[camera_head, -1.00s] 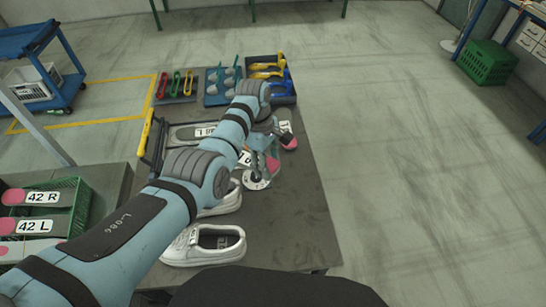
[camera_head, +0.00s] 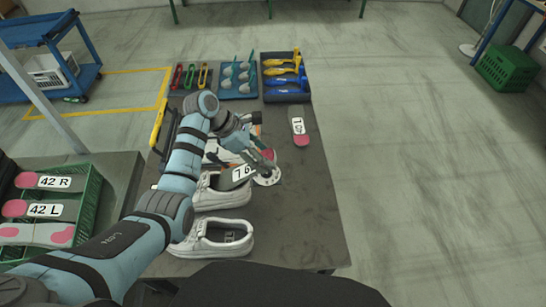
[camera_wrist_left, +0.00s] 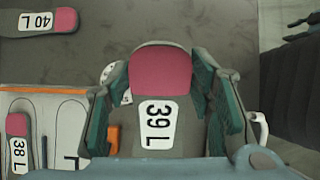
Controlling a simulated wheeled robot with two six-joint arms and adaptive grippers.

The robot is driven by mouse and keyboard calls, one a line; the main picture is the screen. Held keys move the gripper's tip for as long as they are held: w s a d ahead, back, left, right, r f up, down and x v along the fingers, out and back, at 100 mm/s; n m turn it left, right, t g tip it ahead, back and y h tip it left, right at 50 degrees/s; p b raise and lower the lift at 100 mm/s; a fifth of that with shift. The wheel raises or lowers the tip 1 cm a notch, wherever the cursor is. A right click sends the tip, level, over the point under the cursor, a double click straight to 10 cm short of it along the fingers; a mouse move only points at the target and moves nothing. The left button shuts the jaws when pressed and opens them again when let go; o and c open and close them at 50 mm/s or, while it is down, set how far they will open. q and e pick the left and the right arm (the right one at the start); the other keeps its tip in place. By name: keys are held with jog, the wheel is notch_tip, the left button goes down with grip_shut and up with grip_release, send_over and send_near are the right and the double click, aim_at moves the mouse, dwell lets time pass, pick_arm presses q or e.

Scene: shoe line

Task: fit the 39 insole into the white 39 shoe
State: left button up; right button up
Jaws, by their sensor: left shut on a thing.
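My left gripper (camera_head: 248,158) is shut on the 39 insole (camera_head: 240,174), a dark insole with a pink heel patch and a white label. In the left wrist view the insole (camera_wrist_left: 160,125) reads "39 L" and lies between the two fingers, pink end away from the wrist. Two white shoes stand at the near left of the table: a nearer shoe (camera_head: 212,243) and a farther shoe (camera_head: 220,199), the latter just below the held insole. Both openings face up; I cannot read their sizes. The arm partly hides both shoes. My right gripper is out of view.
Another insole (camera_head: 299,128) lies right on the dark table (camera_head: 305,215). A round disc (camera_head: 267,179) lies by the gripper. Tool trays (camera_head: 287,96) stand at the far end. A green crate (camera_head: 90,205) of 42 insoles is left. The table's right side is clear.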

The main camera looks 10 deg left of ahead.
aim_at(231, 177)
pick_arm(q)
jog(key=shift+s+a+f+b, duration=0.2)
jog(key=shift+a+f+b, duration=0.55)
jog(key=shift+f+b, duration=0.1)
jog(key=shift+s+a+f, duration=0.1)
jog(key=shift+a, duration=0.25)
jog(key=shift+s+a+f+p, duration=0.15)
jog(key=shift+a+f+p, duration=0.1)
jog(key=shift+a+p, duration=0.4)
jog(key=shift+y, duration=0.8)
jog(key=a+f, duration=0.1)
jog(key=a, duration=0.1)
jog(key=s+a+f+p, duration=0.1)
jog(key=a, duration=0.1)
jog(key=a+f+p, duration=0.1)
jog(key=a, duration=0.1)
jog(key=shift+s+a+f, duration=0.25)
jog(key=shift+s+a, duration=0.1)
jog(key=shift+d+f+y, duration=0.1)
jog(key=shift+f+y, duration=0.3)
jog(key=shift+f, duration=0.4)
jog(key=shift+s, duration=0.1)
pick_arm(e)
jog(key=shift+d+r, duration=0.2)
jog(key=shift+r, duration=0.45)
pick_arm(q)
jog(key=shift+f+g, duration=0.1)
jog(key=shift+g, duration=0.2)
